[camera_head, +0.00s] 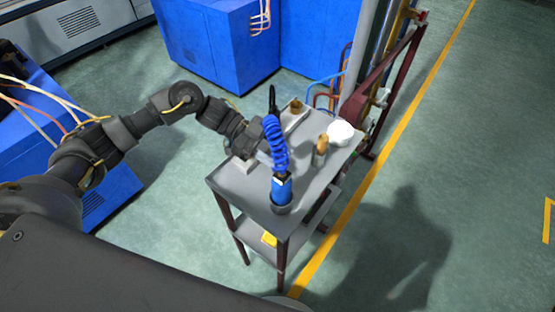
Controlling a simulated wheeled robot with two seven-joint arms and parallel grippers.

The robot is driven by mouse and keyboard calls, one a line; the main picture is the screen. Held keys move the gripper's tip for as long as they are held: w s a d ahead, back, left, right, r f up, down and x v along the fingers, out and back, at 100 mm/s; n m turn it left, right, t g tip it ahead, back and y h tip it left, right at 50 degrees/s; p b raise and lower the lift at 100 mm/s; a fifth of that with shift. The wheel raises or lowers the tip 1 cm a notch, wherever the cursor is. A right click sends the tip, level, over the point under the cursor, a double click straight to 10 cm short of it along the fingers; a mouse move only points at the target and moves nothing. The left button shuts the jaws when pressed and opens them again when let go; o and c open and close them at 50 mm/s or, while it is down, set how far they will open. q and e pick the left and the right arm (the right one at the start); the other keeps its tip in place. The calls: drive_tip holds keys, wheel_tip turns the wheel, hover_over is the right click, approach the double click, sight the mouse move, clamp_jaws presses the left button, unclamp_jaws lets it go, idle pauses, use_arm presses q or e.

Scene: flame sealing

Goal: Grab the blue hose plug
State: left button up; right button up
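The blue hose plug (282,191) stands upright in a dark round holder at the near corner of a grey cart (230,190). A coiled blue hose (274,146) rises from the plug, with a dark piece at its top. My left gripper (258,138) is over the cart's left part, just behind and left of the coil. The coil partly covers the gripper's front. Its fingertips are not clear, so I cannot tell whether it is open or touches the hose. My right gripper is not in view.
On the cart stand a white round item (340,132), a brownish cylinder (320,151) and a small brass piece (295,105) at the back. A yellow item (269,239) lies on the lower shelf. Pipes and a dark red frame (390,70) stand behind. Floor to the right is clear.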

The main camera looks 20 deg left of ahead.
use_arm(q)
clamp_jaws()
idle(0.4)
wheel_tip(320, 180, up, 18)
drive_tip(key=b, duration=0.4)
